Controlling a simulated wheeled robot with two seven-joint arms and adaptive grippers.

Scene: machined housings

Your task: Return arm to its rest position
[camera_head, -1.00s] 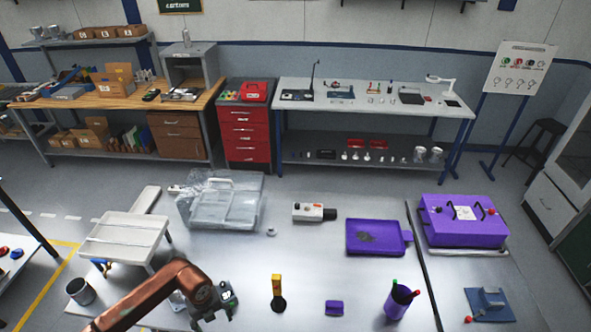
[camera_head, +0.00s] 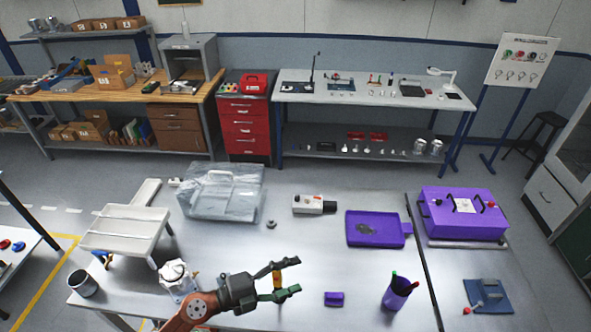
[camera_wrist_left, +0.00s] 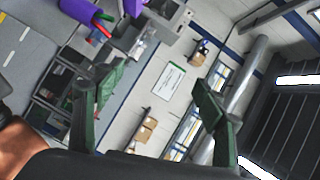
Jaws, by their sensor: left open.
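My left arm comes in from the bottom in the head view. My left gripper (camera_head: 288,277) is open and empty, its fingers pointing right over the near part of the workbench (camera_head: 300,252). That camera looks out over the room, toward a wall sign (camera_wrist_left: 168,81). My right gripper is not in view.
A small purple block (camera_head: 334,299) and a purple cup (camera_head: 398,293) holding pens are to the right. Behind are a clear case (camera_head: 222,192), a white-and-black device (camera_head: 314,205) and a purple tray (camera_head: 375,230).

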